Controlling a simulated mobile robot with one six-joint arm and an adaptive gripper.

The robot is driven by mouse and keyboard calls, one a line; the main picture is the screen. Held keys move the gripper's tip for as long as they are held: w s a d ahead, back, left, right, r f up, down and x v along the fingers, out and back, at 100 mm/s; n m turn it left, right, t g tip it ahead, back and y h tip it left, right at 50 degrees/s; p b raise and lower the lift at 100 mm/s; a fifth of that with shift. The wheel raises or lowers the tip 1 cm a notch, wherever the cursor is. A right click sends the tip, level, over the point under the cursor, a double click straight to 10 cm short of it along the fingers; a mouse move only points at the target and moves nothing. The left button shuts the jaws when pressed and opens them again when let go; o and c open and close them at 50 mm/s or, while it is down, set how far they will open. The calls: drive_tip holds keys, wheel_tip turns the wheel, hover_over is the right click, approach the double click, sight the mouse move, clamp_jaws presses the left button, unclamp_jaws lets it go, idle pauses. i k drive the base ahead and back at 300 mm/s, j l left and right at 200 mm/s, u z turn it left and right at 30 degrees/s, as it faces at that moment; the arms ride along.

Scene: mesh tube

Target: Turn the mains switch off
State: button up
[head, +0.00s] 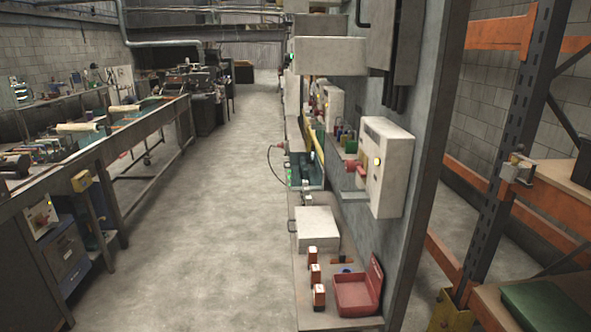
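A pale wall-mounted electrical box (388,165) hangs on the grey panel right of centre. A red part (356,168), which looks like a switch handle, sticks out from its left side, and a yellow lamp or button (377,161) shows beside it. I cannot tell the handle's position. A smaller grey box with a red knob (515,171) is fixed to the rack upright at the right. No label shows which one is the mains switch. My gripper and arm are not in this view.
A bench below the box holds a red open tray (357,292), several small orange-and-white blocks (319,296) and a white box (317,228). A long workbench (95,165) lines the left. An orange rack (508,190) stands at right. The concrete aisle (205,200) is clear.

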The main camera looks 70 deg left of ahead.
sight(351, 165)
drive_tip(key=u, duration=2.1)
drive_tip(key=i+j, duration=0.1)
